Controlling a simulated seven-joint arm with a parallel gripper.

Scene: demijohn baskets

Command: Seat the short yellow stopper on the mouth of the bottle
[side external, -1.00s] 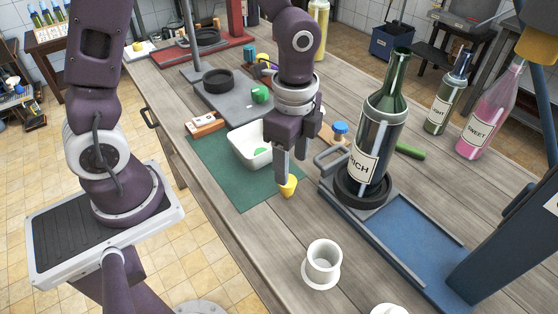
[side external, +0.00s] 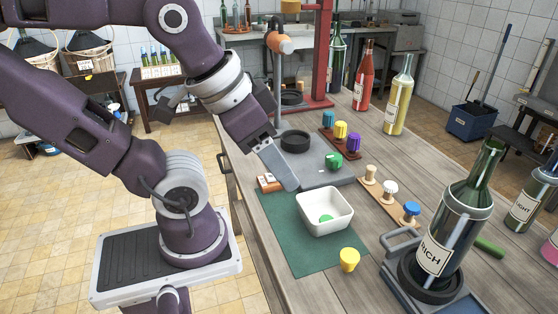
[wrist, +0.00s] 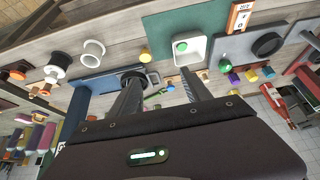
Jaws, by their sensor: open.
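A short yellow stopper (side external: 349,259) stands on the wooden table just off the corner of the green mat (side external: 300,255); it also shows in the wrist view (wrist: 145,57). The green bottle (side external: 465,215) labelled RICH stands upright in a dark round holder, its mouth bare. My gripper (side external: 288,178) is open, tilted and empty, up and left of the white tub, well away from the stopper and bottle. In the wrist view my gripper (wrist: 161,77) has its fingers spread with nothing held between them.
A white tub (side external: 325,219) with a green piece inside sits on the mat. A rack (side external: 346,148) holds blue, yellow and purple stoppers. A wooden strip (side external: 385,207) carries several pegs. Red (side external: 363,80) and yellow (side external: 400,95) bottles stand behind.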

